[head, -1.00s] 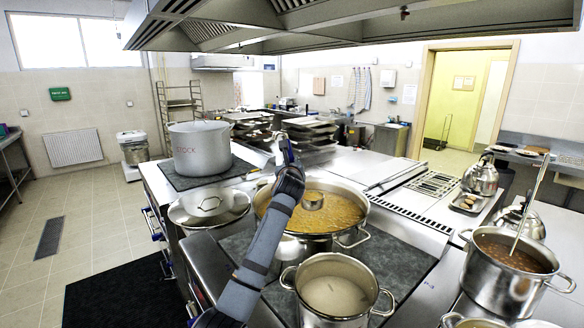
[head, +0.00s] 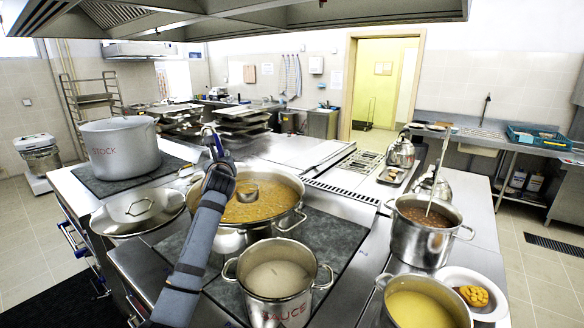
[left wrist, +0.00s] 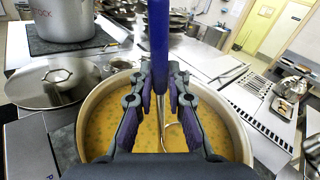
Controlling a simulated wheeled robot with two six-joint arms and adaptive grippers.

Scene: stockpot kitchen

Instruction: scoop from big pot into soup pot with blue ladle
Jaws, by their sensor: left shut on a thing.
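The big pot (head: 290,212) stands on the cooktop, holding yellow-orange soup with small bits. My left gripper (head: 214,152) is shut on the blue handle of the ladle (left wrist: 158,35), above the pot's left side. The ladle's steel bowl (head: 247,190) is at the soup in the pot; how deep it sits is unclear. In front is a smaller pot marked SAUCE (head: 278,297) with pale contents. A pot of yellow soup (head: 425,305) stands at the bottom right; I see no label naming the soup pot. My right gripper is out of view.
A pot of brown stew with a long utensil (head: 420,240) stands at the right. Kettles (head: 400,152) and a plate with food (head: 455,278) are also at the right.

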